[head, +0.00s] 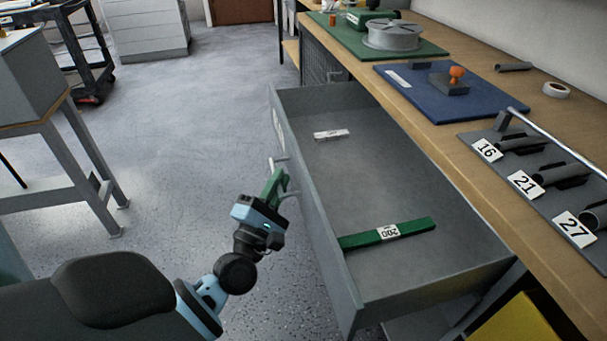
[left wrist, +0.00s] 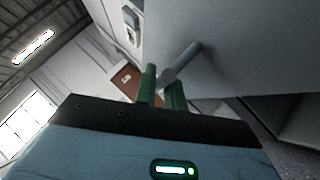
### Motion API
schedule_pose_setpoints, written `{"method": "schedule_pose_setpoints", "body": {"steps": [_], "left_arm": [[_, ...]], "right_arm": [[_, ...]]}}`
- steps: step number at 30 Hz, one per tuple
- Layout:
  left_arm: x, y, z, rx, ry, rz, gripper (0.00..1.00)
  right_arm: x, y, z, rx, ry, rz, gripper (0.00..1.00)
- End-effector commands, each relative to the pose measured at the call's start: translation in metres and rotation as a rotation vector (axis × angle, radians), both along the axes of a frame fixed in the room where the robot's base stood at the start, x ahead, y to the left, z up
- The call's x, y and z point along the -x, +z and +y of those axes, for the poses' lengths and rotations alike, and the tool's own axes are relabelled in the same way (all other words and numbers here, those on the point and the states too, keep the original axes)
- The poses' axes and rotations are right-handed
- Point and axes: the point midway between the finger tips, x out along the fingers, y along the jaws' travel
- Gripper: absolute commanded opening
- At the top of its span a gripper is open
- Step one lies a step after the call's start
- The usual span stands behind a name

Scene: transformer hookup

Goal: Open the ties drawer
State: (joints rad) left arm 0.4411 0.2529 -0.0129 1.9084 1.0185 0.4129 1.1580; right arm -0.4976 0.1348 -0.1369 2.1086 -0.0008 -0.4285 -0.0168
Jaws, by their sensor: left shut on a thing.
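The grey drawer (head: 385,165) stands pulled well out from under the workbench. Inside it lie a green tie strip (head: 400,231) with a white label reading 200, near the front right, and a small white labelled piece (head: 331,134) farther back. My left gripper (head: 280,184) is shut on the drawer's bar handle (head: 279,160), on the outside of the front panel. In the left wrist view the green fingers (left wrist: 161,92) close around the grey handle (left wrist: 182,64). My right gripper is not in view.
The wooden bench (head: 455,120) runs along the right, with a blue mat (head: 440,95), a green mat (head: 345,38) and a rack with labels 16, 21, 27 (head: 525,184). A yellow object (head: 515,325) is below the drawer. Floor (head: 190,130) left of the drawer is clear.

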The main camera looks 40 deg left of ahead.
Motion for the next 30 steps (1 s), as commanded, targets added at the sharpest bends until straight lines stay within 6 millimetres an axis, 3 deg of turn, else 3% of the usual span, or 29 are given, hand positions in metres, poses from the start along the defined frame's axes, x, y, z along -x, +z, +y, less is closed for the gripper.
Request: {"method": "schedule_pose_setpoints", "body": {"steps": [7,20,21,22,30], "left_arm": [[0.015,-0.001,0.011,0.001,-0.001,0.002,0.0],[0.017,-0.001,0.013,0.002,-0.001,0.002,0.0],[0.017,-0.001,0.013,0.002,-0.001,0.002,0.16],[0.017,-0.001,0.013,0.002,-0.001,0.002,0.2],[0.017,-0.001,0.013,0.001,0.0,0.001,0.2]], "right_arm": [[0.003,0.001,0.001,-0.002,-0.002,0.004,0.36],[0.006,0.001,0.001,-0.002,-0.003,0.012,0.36],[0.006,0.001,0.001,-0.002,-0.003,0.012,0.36],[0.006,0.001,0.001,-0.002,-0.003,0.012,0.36],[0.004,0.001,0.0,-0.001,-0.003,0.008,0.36]]}}
